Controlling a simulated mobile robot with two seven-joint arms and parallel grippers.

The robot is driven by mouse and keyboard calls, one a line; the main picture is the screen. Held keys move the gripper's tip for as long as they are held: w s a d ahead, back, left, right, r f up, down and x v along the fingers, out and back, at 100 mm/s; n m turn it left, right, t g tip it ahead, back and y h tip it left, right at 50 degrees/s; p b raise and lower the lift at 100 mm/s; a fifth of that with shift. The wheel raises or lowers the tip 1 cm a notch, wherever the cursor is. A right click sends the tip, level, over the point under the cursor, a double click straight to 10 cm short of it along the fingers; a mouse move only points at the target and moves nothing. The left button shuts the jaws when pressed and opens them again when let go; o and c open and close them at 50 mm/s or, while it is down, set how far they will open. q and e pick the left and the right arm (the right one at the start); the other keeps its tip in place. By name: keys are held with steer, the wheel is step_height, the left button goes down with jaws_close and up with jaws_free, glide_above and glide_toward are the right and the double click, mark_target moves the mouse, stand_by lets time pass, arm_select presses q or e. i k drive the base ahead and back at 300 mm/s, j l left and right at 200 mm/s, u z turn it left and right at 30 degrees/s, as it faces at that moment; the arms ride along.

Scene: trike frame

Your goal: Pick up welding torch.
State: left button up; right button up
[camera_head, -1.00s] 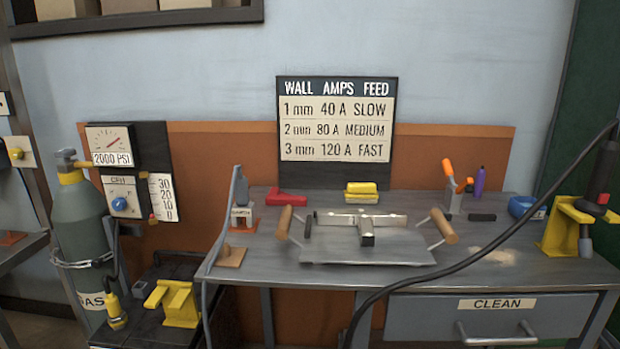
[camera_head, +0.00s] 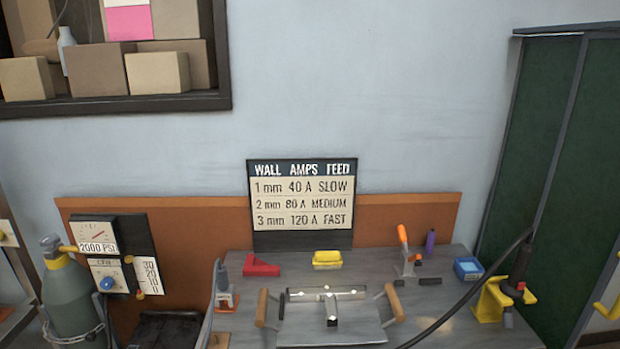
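What looks like the welding torch (camera_head: 519,268) is at the right end of the bench, a dark handle with a small red spot. It stands upright in a yellow holder (camera_head: 490,302). A thick black cable (camera_head: 455,310) curves from its upper part down to the left and out of the bottom of the picture. Neither of my grippers is in view.
The grey workbench (camera_head: 400,262) carries a metal fixture (camera_head: 331,310) with wooden handles, a red block (camera_head: 262,266), a yellow block (camera_head: 327,259) and a blue box (camera_head: 468,268). A gas cylinder (camera_head: 72,300) stands left. A green cabinet (camera_head: 570,150) stands right.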

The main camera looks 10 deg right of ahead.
mark_target(525, 251)
steer(key=z, duration=1.45)
